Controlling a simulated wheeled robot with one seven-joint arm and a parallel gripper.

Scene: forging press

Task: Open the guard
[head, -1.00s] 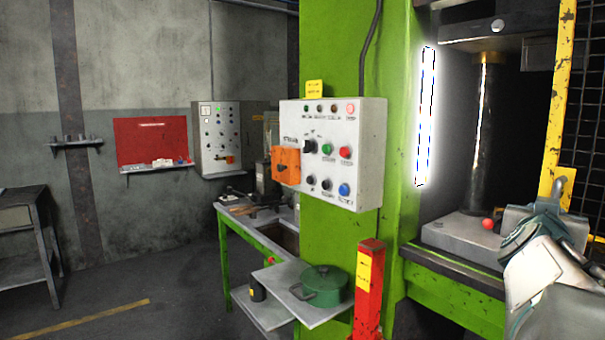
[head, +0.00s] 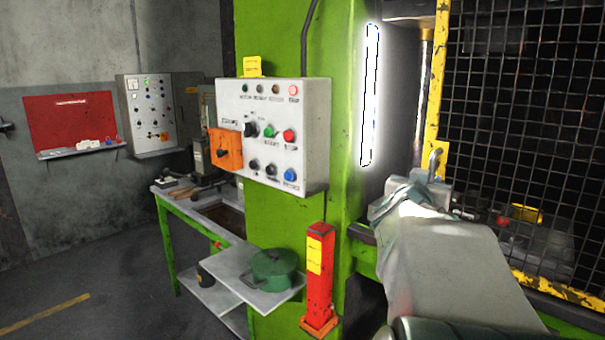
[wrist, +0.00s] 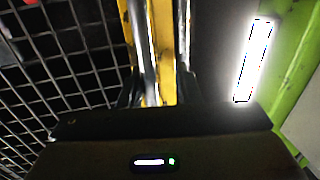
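The guard is a black mesh panel (head: 530,120) in a yellow frame (head: 434,100) at the right of the press. Its left upright stands to the right of the light strip, with a dark gap between. A grey metal handle (head: 432,165) sits on that upright. My gripper (head: 432,180) is at the handle, its fingers mostly hidden in the head view. In the wrist view, the fingers (wrist: 160,92) are apart on either side of the yellow upright (wrist: 167,70) and a grey bar (wrist: 145,50). Room shows between bar and right finger; contact is not clear.
A control panel (head: 285,120) with buttons is on the green press column (head: 340,60), left of my arm. A red post (head: 319,270) stands below it. A green pot (head: 275,270) is on a side shelf (head: 240,283). The light strip (head: 371,95) glows beside the gap.

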